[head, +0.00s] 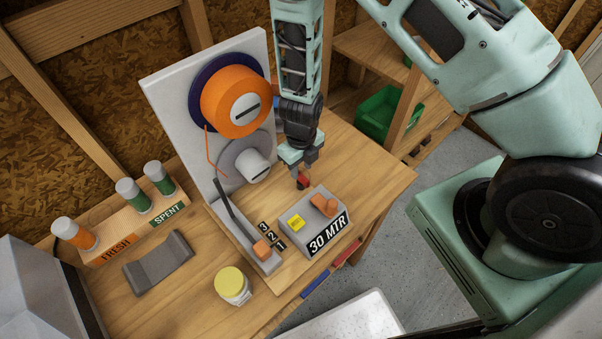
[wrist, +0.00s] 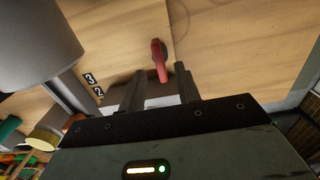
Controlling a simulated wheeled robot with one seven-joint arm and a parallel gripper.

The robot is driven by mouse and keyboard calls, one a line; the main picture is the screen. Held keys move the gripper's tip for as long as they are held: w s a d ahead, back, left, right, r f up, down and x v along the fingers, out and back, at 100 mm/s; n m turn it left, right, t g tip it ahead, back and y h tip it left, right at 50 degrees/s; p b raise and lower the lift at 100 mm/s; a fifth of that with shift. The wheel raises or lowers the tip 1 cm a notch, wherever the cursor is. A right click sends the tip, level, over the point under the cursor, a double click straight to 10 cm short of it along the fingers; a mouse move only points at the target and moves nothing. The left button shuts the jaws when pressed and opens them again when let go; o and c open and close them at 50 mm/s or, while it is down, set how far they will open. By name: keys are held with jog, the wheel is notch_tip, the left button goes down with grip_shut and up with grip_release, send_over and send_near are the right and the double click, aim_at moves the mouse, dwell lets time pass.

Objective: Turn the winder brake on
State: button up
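The winder is an upright pale board (head: 165,95) with an orange spool (head: 235,100) and a grey hub (head: 252,165) below it. A small red lever with a dark part (head: 303,182) is behind the grey 30 MTR box; it also shows in the wrist view (wrist: 159,62). Which control is the brake is not labelled. My gripper (head: 301,174) points down just over the red lever. In the wrist view its two fingers (wrist: 160,84) are apart, with the lever's near end appearing between their tips. I cannot tell whether they touch it.
The 30 MTR box (head: 296,240) carries a yellow button (head: 296,222) and an orange rocker (head: 324,205). A yellow-lidded jar (head: 232,285) and a FRESH/SPENT rack (head: 130,225) are left.

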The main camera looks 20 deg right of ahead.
aim_at(301, 174)
jog(key=shift+f, duration=1.7)
grip_shut()
jog(key=shift+f+m+b, duration=0.1)
jog(key=shift+m+b, duration=0.25)
jog(key=shift+m, duration=0.25)
jog(key=m, duration=0.3)
jog(key=shift+b, duration=0.3)
grip_release()
